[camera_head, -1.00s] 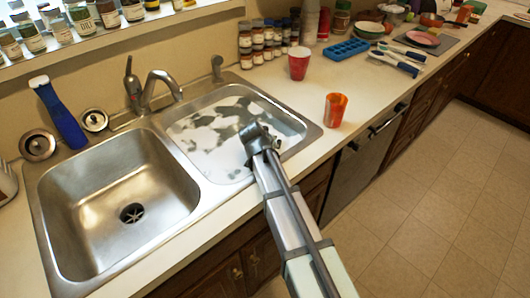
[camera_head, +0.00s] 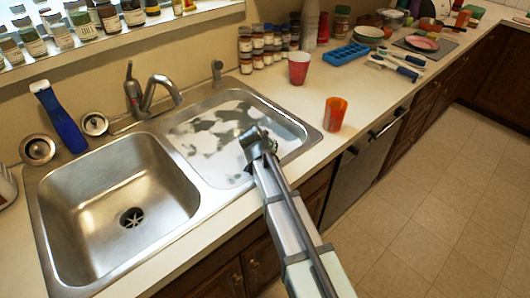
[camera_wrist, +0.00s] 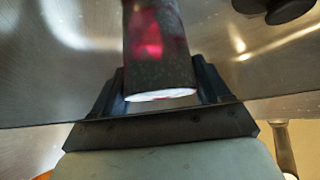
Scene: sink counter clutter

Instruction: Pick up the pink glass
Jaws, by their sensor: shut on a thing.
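The pink glass (camera_wrist: 150,42) shows in the wrist view as a dark, see-through cylinder with a pink-red patch and a pale, bright rim at its near end. My gripper (camera_wrist: 160,88) has a finger on each side of it and is shut on it. In the head view my gripper (camera_head: 258,143) is over the right sink basin (camera_head: 225,180), near its right side. I cannot make out the glass there, as the gripper and arm cover that spot. How far the glass is from the basin floor is not clear.
The left basin (camera_head: 110,195) is empty. An orange cup (camera_head: 335,114) and a red cup (camera_head: 299,68) stand on the counter right of the sink. The faucet (camera_head: 150,92) is behind the basins. A blue tray (camera_head: 346,54) and utensils lie farther right.

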